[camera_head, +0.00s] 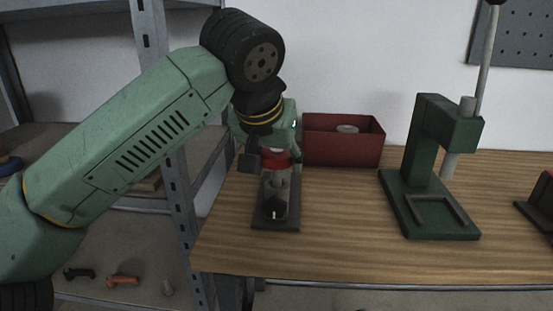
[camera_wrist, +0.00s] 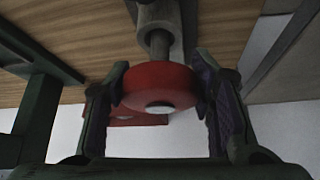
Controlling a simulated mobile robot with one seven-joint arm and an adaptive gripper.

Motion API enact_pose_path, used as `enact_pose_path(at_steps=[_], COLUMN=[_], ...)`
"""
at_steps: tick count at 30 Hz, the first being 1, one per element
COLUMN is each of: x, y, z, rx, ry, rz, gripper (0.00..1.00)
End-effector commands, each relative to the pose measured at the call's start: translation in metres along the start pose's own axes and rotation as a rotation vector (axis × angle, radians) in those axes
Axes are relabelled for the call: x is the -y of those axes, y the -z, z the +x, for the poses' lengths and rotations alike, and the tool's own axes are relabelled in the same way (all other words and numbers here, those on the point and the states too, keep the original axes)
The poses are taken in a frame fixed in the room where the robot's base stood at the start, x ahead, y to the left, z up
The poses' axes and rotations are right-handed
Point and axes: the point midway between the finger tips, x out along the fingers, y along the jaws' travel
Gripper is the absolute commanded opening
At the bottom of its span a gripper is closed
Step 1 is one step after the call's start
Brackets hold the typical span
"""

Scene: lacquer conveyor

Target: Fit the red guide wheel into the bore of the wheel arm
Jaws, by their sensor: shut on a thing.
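The red guide wheel (camera_head: 274,158) is held in my gripper (camera_head: 270,165) above the front left of the table. In the wrist view, the wheel (camera_wrist: 160,86) sits between the two fingers of my gripper (camera_wrist: 162,82), with a finger on each side. A thin grey shaft runs from the wheel to the grey cylindrical end of the wheel arm (camera_wrist: 160,15). How deep the shaft sits in the bore is hidden. In the head view, the wheel arm (camera_head: 280,185) stands on a dark base plate (camera_head: 290,221), partly covered by the wheel and gripper.
A red bin (camera_head: 343,153) holding a grey round part (camera_head: 347,129) stands just behind and to the right. A green press (camera_head: 425,160) with a lever stands farther right. The wooden table (camera_head: 340,220) is clear between the base plate and press. A metal shelf (camera_head: 178,130) stands at left.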

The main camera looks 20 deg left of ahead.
Motion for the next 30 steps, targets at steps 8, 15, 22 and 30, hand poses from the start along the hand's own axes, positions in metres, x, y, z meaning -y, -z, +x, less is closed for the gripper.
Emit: enact_pose_path(at_steps=[8, 15, 22, 30], x=[0.0, 0.0, 0.0, 0.0], y=[-0.004, -0.007, -0.011, -0.013], z=[0.007, 0.012, 0.017, 0.019], rx=[-0.001, 0.0, 0.0, 0.0], ry=[0.0, 0.0, 0.0, 0.0], rz=[0.0, -0.001, 0.0, 0.0], gripper=[0.18, 0.18, 0.18, 0.54])
